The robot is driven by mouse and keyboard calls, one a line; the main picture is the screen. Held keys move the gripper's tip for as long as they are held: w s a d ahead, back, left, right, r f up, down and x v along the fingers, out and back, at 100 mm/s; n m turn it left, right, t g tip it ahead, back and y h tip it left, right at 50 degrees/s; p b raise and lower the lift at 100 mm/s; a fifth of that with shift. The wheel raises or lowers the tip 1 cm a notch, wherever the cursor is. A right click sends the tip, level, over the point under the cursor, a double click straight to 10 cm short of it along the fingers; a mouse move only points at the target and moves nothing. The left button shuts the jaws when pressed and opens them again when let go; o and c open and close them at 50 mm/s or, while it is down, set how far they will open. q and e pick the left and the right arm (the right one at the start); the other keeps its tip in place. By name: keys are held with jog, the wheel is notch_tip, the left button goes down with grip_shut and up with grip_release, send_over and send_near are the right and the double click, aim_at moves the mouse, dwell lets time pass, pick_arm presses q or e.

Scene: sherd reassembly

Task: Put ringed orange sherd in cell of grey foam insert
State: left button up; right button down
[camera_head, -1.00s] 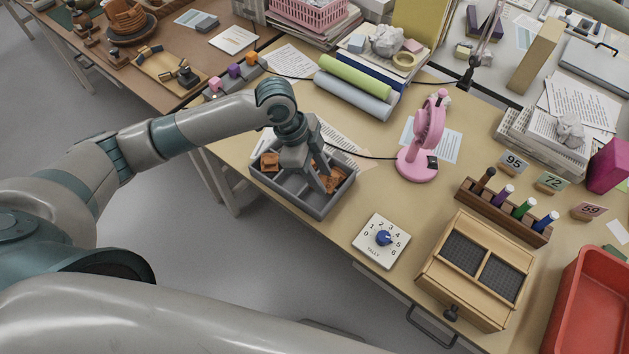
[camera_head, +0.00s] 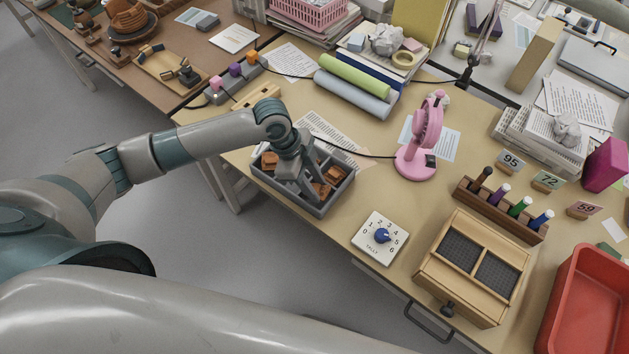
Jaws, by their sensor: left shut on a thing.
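A grey tray with compartments (camera_head: 319,212) stands near the table's left front edge and looks like the grey insert. Orange-brown sherds lie in it: one (camera_head: 269,160) in the far left part, others (camera_head: 333,173) on the right side. My left gripper (camera_head: 313,197) points down into the tray and is shut on an orange sherd (camera_head: 321,189) low between its fingers. The fingers hide part of this sherd and the cell beneath. Rings on the sherds are too small to make out. My right gripper is not in view.
A pink fan (camera_head: 424,140) with a black cable stands right of the tray. A white tally dial (camera_head: 380,238), a wooden box with two dark panels (camera_head: 474,267), a pen rack (camera_head: 500,212) and a red bin (camera_head: 590,310) lie further right. Rolls (camera_head: 355,85) lie behind.

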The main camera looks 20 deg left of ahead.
pick_arm(q)
jog(key=shift+f, duration=0.6)
jog(key=o, duration=1.1)
jog(key=shift+c, duration=0.2)
jog(key=shift+r, duration=0.75)
jog(key=b+v, duration=0.2)
jog(key=v, duration=0.9)
jog(key=shift+r, duration=0.35)
